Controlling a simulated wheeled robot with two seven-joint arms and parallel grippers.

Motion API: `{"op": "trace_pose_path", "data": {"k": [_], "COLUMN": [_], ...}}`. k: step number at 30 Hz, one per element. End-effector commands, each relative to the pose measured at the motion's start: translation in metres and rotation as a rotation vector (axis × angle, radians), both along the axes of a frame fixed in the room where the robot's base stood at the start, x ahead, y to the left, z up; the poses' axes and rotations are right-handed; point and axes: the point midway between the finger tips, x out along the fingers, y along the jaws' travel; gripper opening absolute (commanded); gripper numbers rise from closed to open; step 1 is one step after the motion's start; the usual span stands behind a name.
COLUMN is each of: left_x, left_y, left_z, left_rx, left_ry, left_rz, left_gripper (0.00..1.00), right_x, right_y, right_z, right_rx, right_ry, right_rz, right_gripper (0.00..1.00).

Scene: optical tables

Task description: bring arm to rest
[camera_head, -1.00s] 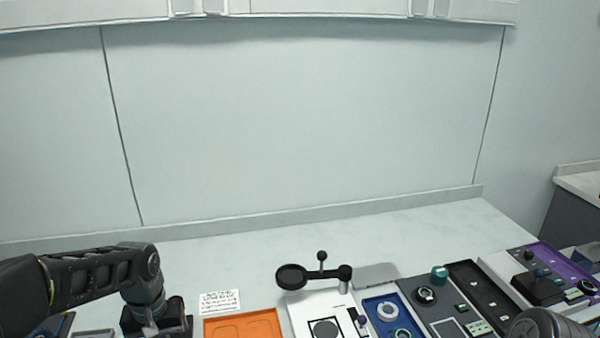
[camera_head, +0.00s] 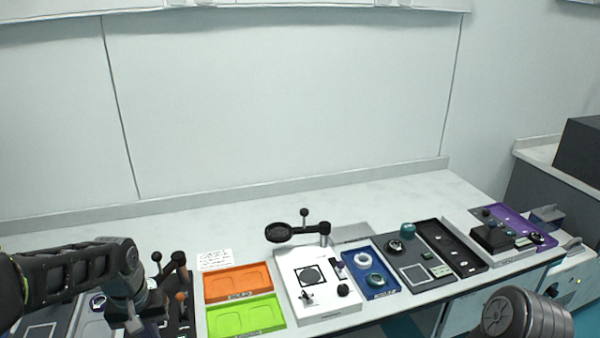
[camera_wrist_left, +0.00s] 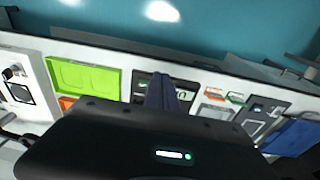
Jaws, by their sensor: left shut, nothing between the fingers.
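My left arm (camera_head: 75,272) comes in from the left and bends down at the wrist over the left part of the bench. My left gripper shows in the left wrist view (camera_wrist_left: 164,92) as dark fingers, shut and empty, above the bench and pointing toward its front edge. In the head view the fingertips cannot be made out clearly. A grey rounded part of my right arm (camera_head: 527,315) shows at the bottom right; my right gripper is not in view.
An orange tray (camera_head: 237,282) and a green tray (camera_head: 246,317) lie right of my left wrist. A white device (camera_head: 316,284) with a black ring arm, a blue tray (camera_head: 371,268), a dark tray (camera_head: 450,248) and a purple tray (camera_head: 520,226) follow rightward. The back strip of bench is clear.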

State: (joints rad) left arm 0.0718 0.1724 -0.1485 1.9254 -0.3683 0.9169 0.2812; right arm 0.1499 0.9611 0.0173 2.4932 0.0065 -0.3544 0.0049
Motion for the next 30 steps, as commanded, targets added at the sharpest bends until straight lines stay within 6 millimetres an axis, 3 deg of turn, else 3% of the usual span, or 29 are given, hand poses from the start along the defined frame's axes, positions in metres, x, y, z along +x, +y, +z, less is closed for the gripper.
{"op": "trace_pose_path", "data": {"k": [8, 13, 17, 20, 23, 27, 30], "left_x": [0.033, 0.049, 0.047, 0.029, -0.010, -0.086, -0.136], "left_y": [-0.023, -0.059, -0.099, -0.136, -0.174, -0.216, -0.235], "left_z": [-0.013, -0.047, -0.092, -0.139, -0.191, -0.247, -0.269], "left_rx": [-0.041, -0.089, -0.139, -0.184, -0.226, -0.270, -0.300], "left_ry": [-0.159, -0.252, -0.300, -0.315, -0.294, -0.205, -0.116], "left_rz": [-0.051, -0.101, -0.136, -0.154, -0.157, -0.152, -0.149], "left_gripper": [0.00, 0.00, 0.00, 0.00, 0.00, 0.00, 0.00], "right_x": [0.001, 0.001, 0.001, 0.001, 0.000, 0.001, 0.001], "right_y": [0.000, 0.000, 0.000, 0.000, 0.000, 0.000, 0.000], "right_z": [0.000, -0.001, -0.001, -0.001, 0.000, 0.000, 0.000], "right_rx": [0.000, 0.000, 0.000, 0.000, 0.000, 0.000, 0.000], "right_ry": [-0.001, -0.001, -0.001, -0.001, -0.001, -0.001, -0.001], "right_rz": [0.000, 0.000, 0.000, 0.000, 0.000, 0.000, 0.000], "right_gripper": [0.00, 0.00, 0.00, 0.00, 0.00, 0.00, 0.00]}}
